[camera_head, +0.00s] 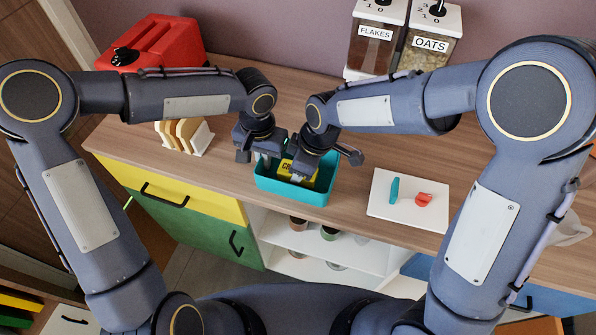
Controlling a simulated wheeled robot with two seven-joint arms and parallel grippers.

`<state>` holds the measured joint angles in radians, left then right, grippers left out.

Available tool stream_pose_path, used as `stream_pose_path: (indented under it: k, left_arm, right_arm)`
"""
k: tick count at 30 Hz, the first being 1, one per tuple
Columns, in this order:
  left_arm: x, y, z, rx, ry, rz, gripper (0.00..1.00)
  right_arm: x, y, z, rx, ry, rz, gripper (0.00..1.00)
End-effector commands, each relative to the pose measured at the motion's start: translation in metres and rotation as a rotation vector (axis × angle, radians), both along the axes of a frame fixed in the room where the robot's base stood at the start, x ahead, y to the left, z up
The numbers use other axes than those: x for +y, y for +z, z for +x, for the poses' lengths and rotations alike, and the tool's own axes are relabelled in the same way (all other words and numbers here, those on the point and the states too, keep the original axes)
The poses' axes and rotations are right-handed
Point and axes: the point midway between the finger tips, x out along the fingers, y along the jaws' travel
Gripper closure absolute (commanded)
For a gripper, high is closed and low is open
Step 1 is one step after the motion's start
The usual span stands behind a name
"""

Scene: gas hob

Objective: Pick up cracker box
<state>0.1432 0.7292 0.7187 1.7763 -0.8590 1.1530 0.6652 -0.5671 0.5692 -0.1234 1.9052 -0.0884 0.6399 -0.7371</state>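The cracker box is a small yellow box (286,167) with dark lettering, of which "CR" shows. It is inside a teal bin (292,194) on the wooden counter, partly hidden by my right gripper. My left gripper (263,160) points down over the left side of the bin, beside the box. My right gripper (297,178) points down over the bin in front of the box. The fingers are small and partly hidden, so I cannot tell whether either one touches or grips the box.
Dispensers labelled flakes (373,45) and oats (427,52) stand at the back. A white board (408,207) with a teal and a red item lies right of the bin. Open shelves lie below.

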Motion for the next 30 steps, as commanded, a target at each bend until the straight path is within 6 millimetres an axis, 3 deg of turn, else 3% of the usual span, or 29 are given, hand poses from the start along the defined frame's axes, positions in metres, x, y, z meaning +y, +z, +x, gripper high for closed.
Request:
stream_pose_path:
  k: [27, 30]
  left_arm:
    - [-0.0006, 0.0003, -0.0001, -0.001, -0.001, -0.001, 1.0]
    - [-0.0006, 0.0003, -0.0001, -0.001, -0.001, -0.001, 1.0]
  right_arm:
    - [-0.0001, -0.0044, 0.0001, 0.0, 0.0, 0.001, 0.49]
    - [-0.0001, -0.0044, 0.0001, 0.0, 0.0, 0.001, 0.62]
